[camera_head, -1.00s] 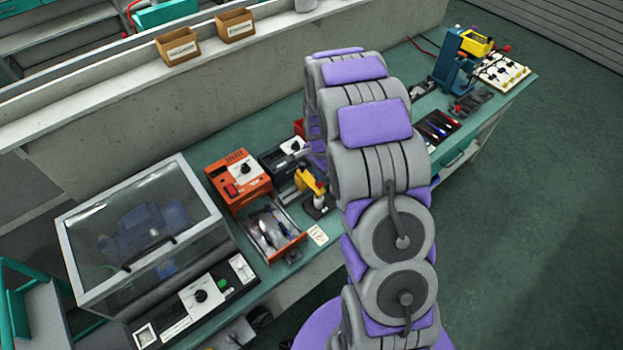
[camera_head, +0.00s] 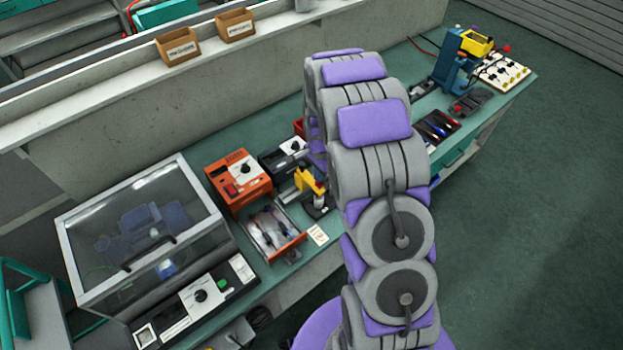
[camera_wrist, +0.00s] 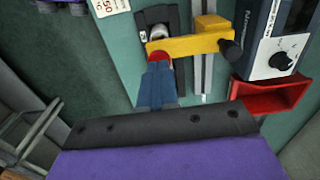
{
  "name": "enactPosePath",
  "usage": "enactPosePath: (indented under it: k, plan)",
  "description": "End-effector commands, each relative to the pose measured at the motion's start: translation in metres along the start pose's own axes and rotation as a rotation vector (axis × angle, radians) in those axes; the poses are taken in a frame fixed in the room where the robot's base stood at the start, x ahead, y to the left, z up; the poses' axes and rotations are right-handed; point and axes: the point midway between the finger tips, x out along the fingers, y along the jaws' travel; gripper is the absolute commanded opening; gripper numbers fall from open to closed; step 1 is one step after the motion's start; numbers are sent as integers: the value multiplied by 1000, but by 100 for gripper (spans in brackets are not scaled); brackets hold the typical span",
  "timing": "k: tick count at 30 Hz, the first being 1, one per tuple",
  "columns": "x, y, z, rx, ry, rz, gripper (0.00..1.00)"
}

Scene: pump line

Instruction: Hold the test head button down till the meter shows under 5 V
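The test head is a yellow arm (camera_wrist: 190,44) with a red button (camera_wrist: 160,58) at its left end in the wrist view. In the head view, the yellow test head (camera_head: 307,180) stands at the bench's front edge, left of my arm. My gripper (camera_wrist: 158,68) has its blue fingers close together, empty, with the tips right at the red button. I cannot tell how far the button is pressed. A dark box with a dial (camera_wrist: 283,58) stands right of the test head. No meter reading is legible in either view.
A red tray (camera_wrist: 270,96) lies near my gripper on the right. In the head view, an orange box (camera_head: 238,178), an open drawer of tools (camera_head: 272,232) and a clear-covered case (camera_head: 140,235) stand to the left. A yellow instrument (camera_head: 477,42) is at the bench's far end.

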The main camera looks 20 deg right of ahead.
Motion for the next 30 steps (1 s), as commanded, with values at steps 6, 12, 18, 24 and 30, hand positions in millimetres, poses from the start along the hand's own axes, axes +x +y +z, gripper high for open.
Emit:
enactPosePath:
  k: [6, 12, 18, 24, 30]
  plan:
    - [5, 0, 0, 0, 0, 0, 0]
    - [10, 0, 0, 0, 0, 0, 0]
    - [14, 0, 0, 0, 0, 0, 0]
    - [19, 0, 0, 0, 0, 0, 0]
    - [20, 0, 0, 0, 0, 0, 0]
